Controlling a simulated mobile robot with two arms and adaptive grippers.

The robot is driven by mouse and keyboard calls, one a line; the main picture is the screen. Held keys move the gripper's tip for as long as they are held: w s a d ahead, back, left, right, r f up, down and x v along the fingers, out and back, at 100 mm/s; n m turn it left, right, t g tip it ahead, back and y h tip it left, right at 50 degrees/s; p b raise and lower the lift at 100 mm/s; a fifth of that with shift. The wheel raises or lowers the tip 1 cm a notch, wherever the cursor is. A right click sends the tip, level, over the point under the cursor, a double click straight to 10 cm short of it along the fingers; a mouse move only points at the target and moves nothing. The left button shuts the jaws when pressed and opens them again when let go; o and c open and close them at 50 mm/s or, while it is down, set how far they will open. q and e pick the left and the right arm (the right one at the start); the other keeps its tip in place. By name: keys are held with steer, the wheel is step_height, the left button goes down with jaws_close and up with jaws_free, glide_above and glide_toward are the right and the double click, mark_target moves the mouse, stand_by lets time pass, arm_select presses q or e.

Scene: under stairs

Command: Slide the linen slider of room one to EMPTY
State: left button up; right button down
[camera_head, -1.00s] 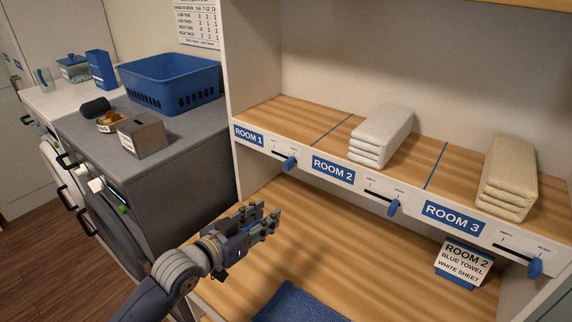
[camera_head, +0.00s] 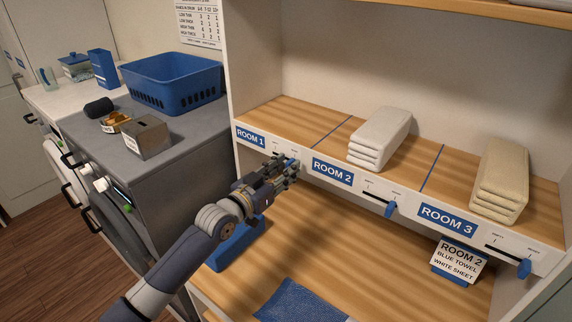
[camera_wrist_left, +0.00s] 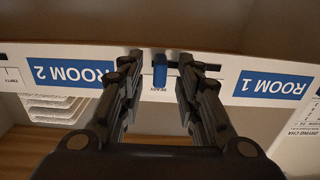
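The room one slider is a small blue knob (camera_wrist_left: 160,72) on the white shelf front, between the ROOM 1 label (camera_head: 250,137) and the ROOM 2 label (camera_head: 333,171). It sits by the READY mark, at the ROOM 2 end of its slot. My left gripper (camera_head: 291,168) is at the shelf front and largely covers this slider in the head view. In the left wrist view its fingers are open, one on each side of the knob, with gaps visible. Contact cannot be told. The shelf bay above ROOM 1 looks bare. My right gripper is not in view.
The room two slider (camera_head: 390,209) and room three slider (camera_head: 524,268) lie further right. White linen (camera_head: 380,138) and beige linen (camera_head: 501,180) are stacked above. A ROOM 2 card (camera_head: 460,260) and blue cloth (camera_head: 298,302) are below. Machines stand left.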

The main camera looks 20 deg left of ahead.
arm_select(q)
steer(key=shift+w+d, duration=0.15)
steer(key=shift+w, duration=0.25)
